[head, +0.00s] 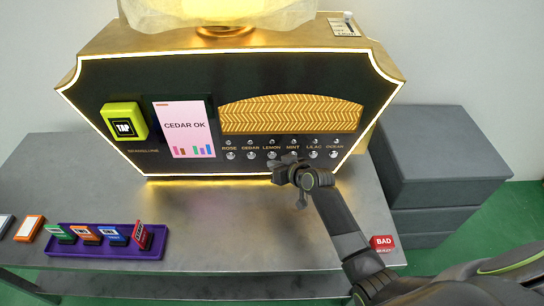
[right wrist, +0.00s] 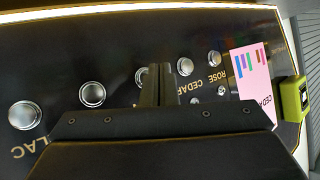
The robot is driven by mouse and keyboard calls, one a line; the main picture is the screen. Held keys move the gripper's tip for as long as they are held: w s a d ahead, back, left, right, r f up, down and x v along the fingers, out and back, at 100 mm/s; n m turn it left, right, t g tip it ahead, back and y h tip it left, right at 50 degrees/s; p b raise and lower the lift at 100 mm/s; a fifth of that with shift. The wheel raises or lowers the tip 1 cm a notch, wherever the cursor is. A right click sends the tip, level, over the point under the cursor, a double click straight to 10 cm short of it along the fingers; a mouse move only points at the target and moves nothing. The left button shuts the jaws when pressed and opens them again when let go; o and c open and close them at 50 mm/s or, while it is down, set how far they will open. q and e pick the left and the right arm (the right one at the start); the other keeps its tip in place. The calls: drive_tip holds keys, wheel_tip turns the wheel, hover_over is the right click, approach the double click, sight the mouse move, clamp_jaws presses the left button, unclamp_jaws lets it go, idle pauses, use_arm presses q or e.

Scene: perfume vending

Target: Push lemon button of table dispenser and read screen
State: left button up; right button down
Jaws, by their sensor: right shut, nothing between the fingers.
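The table dispenser (head: 320,75) is a dark panel with a glowing gold edge. Its pink screen (head: 183,128) reads "CEDAR OK" above small coloured bars. The lemon button (head: 271,155) is just above my right gripper (head: 279,164). In the right wrist view the lemon button (right wrist: 140,76) is partly hidden behind the shut, empty fingers (right wrist: 158,70), which appear between it and the cedar button (right wrist: 184,66). I cannot tell whether they touch the panel. My left gripper is not in view.
A yellow-green TAP block (head: 124,122) is left of the screen. A purple tray (head: 110,250) with several coloured cards lies at the table's front left. A red BAD block (head: 382,243) is at the right edge. Grey boxes (head: 440,150) stand right. The table's middle is clear.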

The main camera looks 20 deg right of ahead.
drive_tip(key=shift+w, duration=0.15)
drive_tip(key=shift+w+d, duration=0.1)
drive_tip(key=shift+w, duration=0.2)
drive_tip(key=shift+w+d+b, duration=0.15)
drive_tip(key=shift+w+b, duration=0.25)
idle(0.7)
drive_tip(key=shift+s+r, duration=0.1)
drive_tip(key=shift+s+a+p, duration=0.25)
drive_tip(key=shift+s+p, duration=0.35)
drive_tip(key=shift+s, duration=0.15)
